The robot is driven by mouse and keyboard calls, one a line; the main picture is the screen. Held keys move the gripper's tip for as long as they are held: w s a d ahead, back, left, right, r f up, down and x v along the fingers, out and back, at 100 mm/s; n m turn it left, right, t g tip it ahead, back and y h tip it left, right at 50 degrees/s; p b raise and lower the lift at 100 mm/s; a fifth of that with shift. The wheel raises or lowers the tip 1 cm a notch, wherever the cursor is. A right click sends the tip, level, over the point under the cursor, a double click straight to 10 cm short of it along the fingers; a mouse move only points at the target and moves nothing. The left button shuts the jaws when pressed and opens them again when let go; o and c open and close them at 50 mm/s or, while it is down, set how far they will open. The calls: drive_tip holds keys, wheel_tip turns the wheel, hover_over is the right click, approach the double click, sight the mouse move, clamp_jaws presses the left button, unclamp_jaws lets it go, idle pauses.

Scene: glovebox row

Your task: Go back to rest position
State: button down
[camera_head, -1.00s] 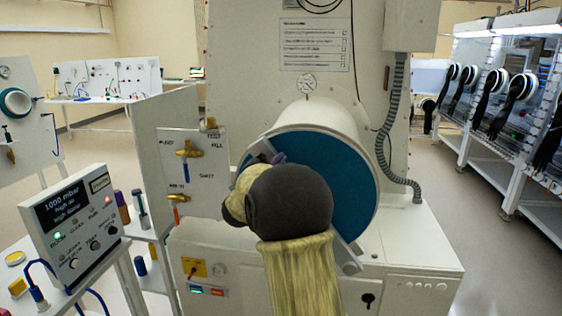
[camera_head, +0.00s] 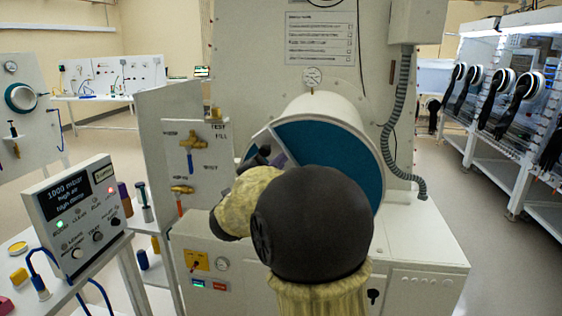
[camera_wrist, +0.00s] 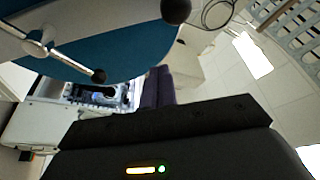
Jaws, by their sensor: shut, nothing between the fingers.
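My gripper shows in the wrist view as two dark purple fingers (camera_wrist: 158,88) side by side, shut with nothing between them. In the head view my own black and yellow arm hides most of it; only a small dark part shows in front of the round blue door (camera_head: 325,145). The door sits at the front of a white cylinder (camera_head: 322,106), and a pale bar (camera_head: 280,148) crosses its face. In the wrist view the blue door (camera_wrist: 130,55) fills the upper left, with a white bar and dark round knobs, apart from the fingers.
A valve panel (camera_head: 190,158) with brass valves stands left of the cylinder. A display box (camera_head: 80,215) reading 1000 mbar is at the lower left. A grey hose (camera_head: 393,130) hangs at the right. Open floor (camera_head: 480,235) lies beyond, before the gloveboxes.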

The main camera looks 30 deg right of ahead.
idle(0.4)
drive_tip(key=a+f+n+t+y+p, duration=0.1)
drive_tip(key=a+f+n+y+p, duration=0.3)
drive_tip(key=a+f+n+y, duration=0.95)
drive_tip(key=s+a+f+n+g+y+p, duration=0.1)
drive_tip(key=s+a+f+n+g, duration=0.1)
drive_tip(key=s, duration=0.5)
drive_tip(key=s+a+f+n+g+y, duration=0.1)
drive_tip(key=s+a+f+n+g, duration=0.1)
drive_tip(key=s, duration=0.5)
drive_tip(key=s+a+f+n+g+y+p, duration=0.1)
drive_tip(key=s+f+n+g, duration=0.3)
drive_tip(key=s+f+g, duration=0.1)
drive_tip(key=shift+s+a+f+g+y+p, duration=0.35)
drive_tip(key=shift+s+f, duration=0.25)
drive_tip(key=shift+s, duration=0.3)
drive_tip(key=shift+n, duration=0.25)
